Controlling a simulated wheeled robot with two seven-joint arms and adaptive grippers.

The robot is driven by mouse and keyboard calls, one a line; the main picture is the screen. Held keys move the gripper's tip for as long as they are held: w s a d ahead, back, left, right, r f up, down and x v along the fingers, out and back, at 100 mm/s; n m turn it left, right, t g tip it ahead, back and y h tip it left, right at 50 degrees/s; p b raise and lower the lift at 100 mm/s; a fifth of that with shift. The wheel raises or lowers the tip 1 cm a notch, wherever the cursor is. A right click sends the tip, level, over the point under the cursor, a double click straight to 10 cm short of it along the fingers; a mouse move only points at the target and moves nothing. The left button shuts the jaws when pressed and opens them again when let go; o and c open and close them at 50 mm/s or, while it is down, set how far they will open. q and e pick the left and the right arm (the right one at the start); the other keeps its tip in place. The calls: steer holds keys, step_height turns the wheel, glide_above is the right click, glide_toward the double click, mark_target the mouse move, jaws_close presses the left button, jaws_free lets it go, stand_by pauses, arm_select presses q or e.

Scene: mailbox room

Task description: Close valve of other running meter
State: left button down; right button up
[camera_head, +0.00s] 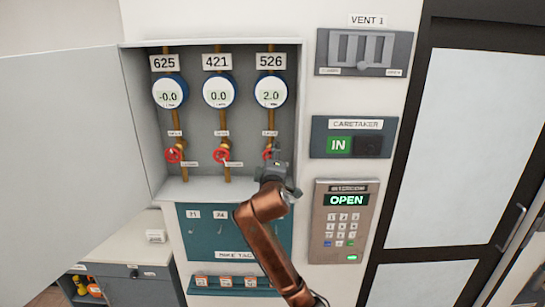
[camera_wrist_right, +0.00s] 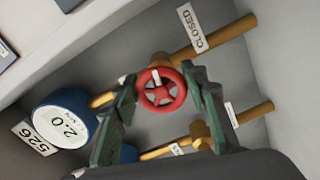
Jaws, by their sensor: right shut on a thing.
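An open wall cabinet holds three round meters on copper pipes, each with a red valve wheel below. Meter 625 (camera_head: 170,93) reads -0.0, meter 421 (camera_head: 219,92) reads 0.0, and meter 526 (camera_head: 270,91) reads 2.0. Meter 526 also shows in the right wrist view (camera_wrist_right: 66,128). My right gripper (camera_head: 270,163) is at the valve of meter 526 and mostly hides it. A CLOSED label (camera_wrist_right: 192,28) is beside the pipe. My left gripper is out of view.
The cabinet door (camera_head: 75,130) stands open at the left. A teal key panel (camera_head: 205,240) is below the cabinet. A keypad reading OPEN (camera_head: 345,222), a CARETAKER panel (camera_head: 353,137) and a VENT 1 panel (camera_head: 364,52) are to the right.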

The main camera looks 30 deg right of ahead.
steer(key=m, duration=0.4)
steer(key=shift+a+f+m, duration=0.1)
steer(key=shift+f+m, duration=0.1)
steer(key=shift+m, duration=0.1)
steer(key=shift+m+b, duration=0.35)
steer(key=shift+m, duration=1.95)
steer(key=o, duration=1.1)
steer(key=shift+w, duration=0.1)
steer(key=shift+o, duration=0.2)
steer(key=shift+s+a, duration=0.1)
steer(key=shift+s, duration=0.1)
steer(key=v, duration=1.1)
steer(key=shift+s, duration=0.3)
steer(key=shift+a, duration=0.1)
